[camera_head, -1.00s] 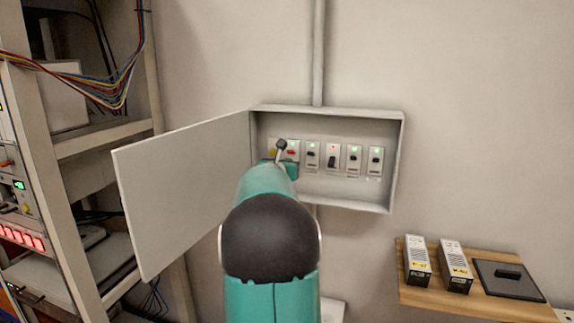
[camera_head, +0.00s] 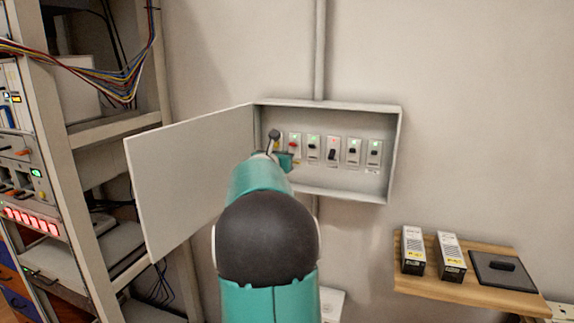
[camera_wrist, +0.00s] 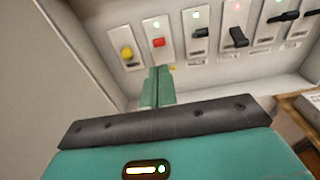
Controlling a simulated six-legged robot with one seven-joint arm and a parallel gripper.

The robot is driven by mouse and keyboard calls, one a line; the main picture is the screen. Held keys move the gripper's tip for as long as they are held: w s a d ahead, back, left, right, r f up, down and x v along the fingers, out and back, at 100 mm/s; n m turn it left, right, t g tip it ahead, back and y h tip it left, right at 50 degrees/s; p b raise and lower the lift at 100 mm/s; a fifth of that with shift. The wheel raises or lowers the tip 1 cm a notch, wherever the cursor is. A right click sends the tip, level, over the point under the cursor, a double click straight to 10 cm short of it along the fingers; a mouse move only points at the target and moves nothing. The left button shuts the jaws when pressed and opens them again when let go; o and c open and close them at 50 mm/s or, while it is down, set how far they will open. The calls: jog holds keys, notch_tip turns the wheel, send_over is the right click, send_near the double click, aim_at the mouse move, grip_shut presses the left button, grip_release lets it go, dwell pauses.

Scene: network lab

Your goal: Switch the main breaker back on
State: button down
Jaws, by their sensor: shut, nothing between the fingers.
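The open breaker box (camera_head: 394,150) on the wall holds a row of switches. The fourth switch (camera_head: 332,154) has a red light and a large black toggle hanging down; its toggle also shows in the wrist view (camera_wrist: 238,37). Other switches show green lights, including one with a red toggle (camera_wrist: 158,42) and a black one (camera_wrist: 200,33) beside it. A yellow knob (camera_wrist: 127,53) is at the left end. No label is readable, so I cannot tell which is the main. My gripper (camera_wrist: 157,75) is shut and empty, just below the red toggle; it shows at the box's lower left (camera_head: 286,160).
The box door (camera_head: 190,175) stands open to the left. A rack with wires (camera_head: 85,140) is farther left. A wooden shelf (camera_head: 470,293) with two boxy units and a dark plate is at the lower right. Wall right of the box is bare.

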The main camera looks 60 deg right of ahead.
jog(key=r, duration=0.1)
jog(key=a+r, duration=0.2)
jog(key=shift+s+a+r, duration=0.1)
jog(key=shift+s+r, duration=0.1)
jog(key=shift+s, duration=0.1)
dwell(0.5)
